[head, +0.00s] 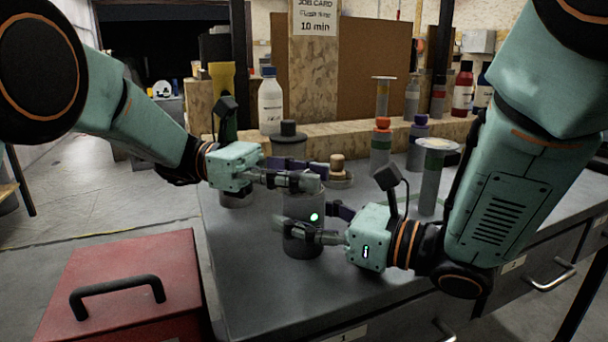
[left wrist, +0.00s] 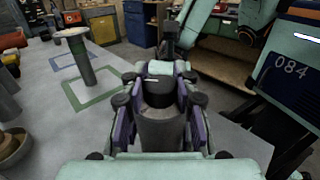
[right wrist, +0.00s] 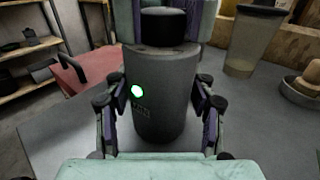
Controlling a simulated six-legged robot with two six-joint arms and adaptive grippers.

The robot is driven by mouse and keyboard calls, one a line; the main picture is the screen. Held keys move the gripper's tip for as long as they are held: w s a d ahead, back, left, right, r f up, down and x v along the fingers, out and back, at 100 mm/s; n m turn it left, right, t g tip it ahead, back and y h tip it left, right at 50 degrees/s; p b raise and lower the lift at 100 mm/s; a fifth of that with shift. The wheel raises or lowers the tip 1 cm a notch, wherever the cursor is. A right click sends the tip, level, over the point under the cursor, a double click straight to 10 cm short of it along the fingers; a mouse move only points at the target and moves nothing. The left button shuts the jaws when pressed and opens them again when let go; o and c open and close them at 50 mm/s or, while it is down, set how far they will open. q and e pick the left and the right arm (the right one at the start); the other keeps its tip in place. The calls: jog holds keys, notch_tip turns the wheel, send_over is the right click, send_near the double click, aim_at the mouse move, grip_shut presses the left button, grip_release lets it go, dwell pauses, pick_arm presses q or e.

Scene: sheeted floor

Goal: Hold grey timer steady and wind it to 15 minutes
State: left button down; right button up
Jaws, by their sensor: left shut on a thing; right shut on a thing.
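The grey timer (head: 303,246) stands upright near the front edge of the bench, a cylinder with a small lit green light. In the right wrist view its body (right wrist: 160,95) and black top knob (right wrist: 163,24) show, with dark lettering below the light. My right gripper (head: 308,226) is shut on the timer's body from the right. My left gripper (head: 308,181) is shut on the knob from the left, above the right gripper. In the left wrist view the dark knob (left wrist: 160,92) sits between the purple-padded fingers. The dial setting cannot be read.
A red toolbox (head: 130,265) sits front left. A job card (head: 315,17) reading "10 min" hangs behind, above a white bottle (head: 270,103).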

pick_arm(q)
jog(key=shift+r, duration=0.1)
jog(key=c, duration=1)
grip_release()
jog(key=v, duration=1.2)
